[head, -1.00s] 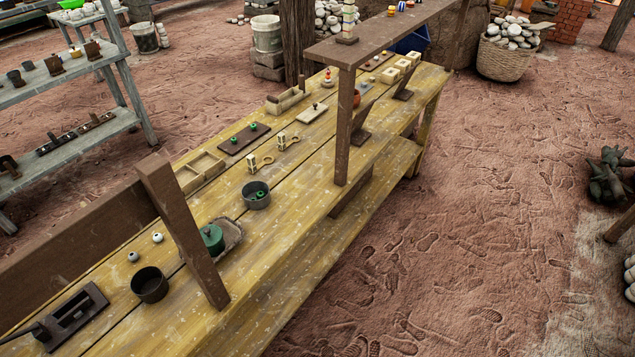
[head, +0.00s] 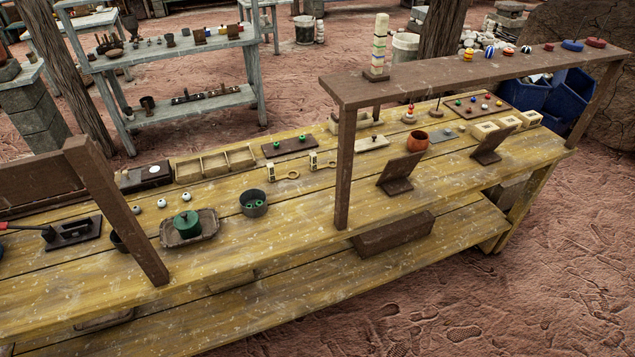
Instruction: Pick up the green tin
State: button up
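The green tin (head: 187,224) is a short, round, dark green can with a small raised part on top. It sits upright on a shallow brownish tray (head: 210,234) on the yellow wooden workbench, left of centre in the head view. A brown post stands just to its left, apart from it. My gripper does not show in the head view.
A grey pot (head: 253,203) with green balls inside stands right of the tray. A dark pot (head: 118,241) is partly hidden behind the slanted brown post (head: 116,212). An upper brown shelf (head: 470,68) stands over the bench's right part. Reddish ground (head: 520,290) in front is clear.

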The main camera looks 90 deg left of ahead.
aim_at(196, 232)
jog(key=u, duration=4.45)
jog(key=i, duration=0.95)
jog(key=k, duration=0.85)
jog(key=z, duration=0.2)
jog(key=i, duration=0.4)
jog(key=u, duration=0.05)
